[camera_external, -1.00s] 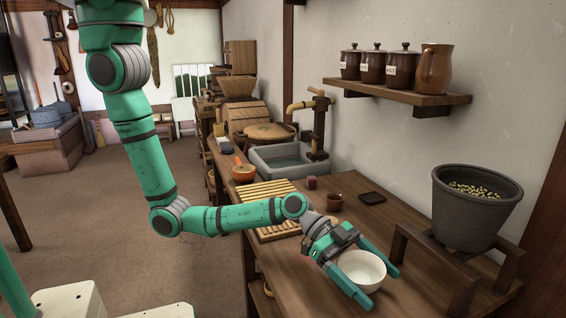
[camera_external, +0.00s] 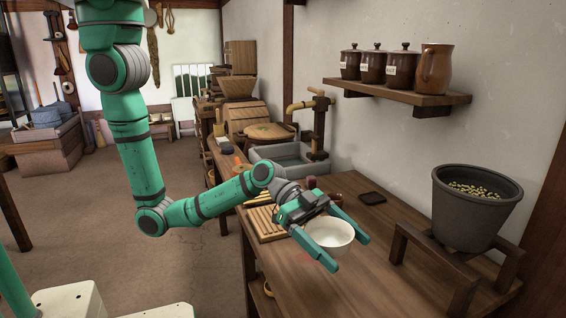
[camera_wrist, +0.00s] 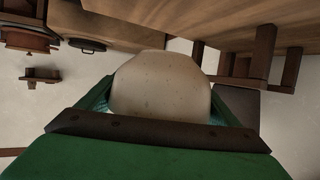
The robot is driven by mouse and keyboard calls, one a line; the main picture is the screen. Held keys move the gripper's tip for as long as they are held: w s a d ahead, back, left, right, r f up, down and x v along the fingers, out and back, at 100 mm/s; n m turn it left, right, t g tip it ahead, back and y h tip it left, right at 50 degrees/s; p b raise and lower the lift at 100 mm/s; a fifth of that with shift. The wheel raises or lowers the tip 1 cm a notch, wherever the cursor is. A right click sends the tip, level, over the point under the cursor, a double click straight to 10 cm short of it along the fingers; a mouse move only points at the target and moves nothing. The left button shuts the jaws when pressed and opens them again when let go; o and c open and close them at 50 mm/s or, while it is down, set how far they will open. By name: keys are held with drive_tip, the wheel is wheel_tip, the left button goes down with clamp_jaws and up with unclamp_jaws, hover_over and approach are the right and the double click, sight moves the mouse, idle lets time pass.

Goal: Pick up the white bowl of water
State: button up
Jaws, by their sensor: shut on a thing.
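The white bowl (camera_external: 332,236) is between the two green fingers of my gripper (camera_external: 343,244) in the external view. The gripper is shut on it, and the bowl appears raised above the counter. In the wrist view the bowl (camera_wrist: 161,86) fills the middle, with its pale speckled side facing the camera. My gripper (camera_wrist: 163,108) shows there with a finger at each side of the bowl, partly hidden. I cannot make out any water in the bowl.
A dark pot of pale grains (camera_external: 476,207) stands on a wooden stand (camera_external: 432,262) at the right of the counter (camera_external: 378,216). A dark square coaster (camera_external: 372,198) lies near the wall. The counter's front is clear.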

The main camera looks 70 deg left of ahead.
sight(315, 230)
drive_tip(key=shift+s+a+r, duration=0.45)
drive_tip(key=shift+s+a, duration=0.2)
drive_tip(key=shift+s, duration=0.1)
drive_tip(key=shift+s+a+r, duration=0.4)
drive_tip(key=shift+s+a, duration=0.25)
drive_tip(key=shift+s, duration=0.05)
drive_tip(key=shift+s+a+r, duration=0.45)
drive_tip(key=shift+s+a, duration=0.2)
drive_tip(key=shift+s, duration=0.1)
drive_tip(key=shift+s, duration=0.1)
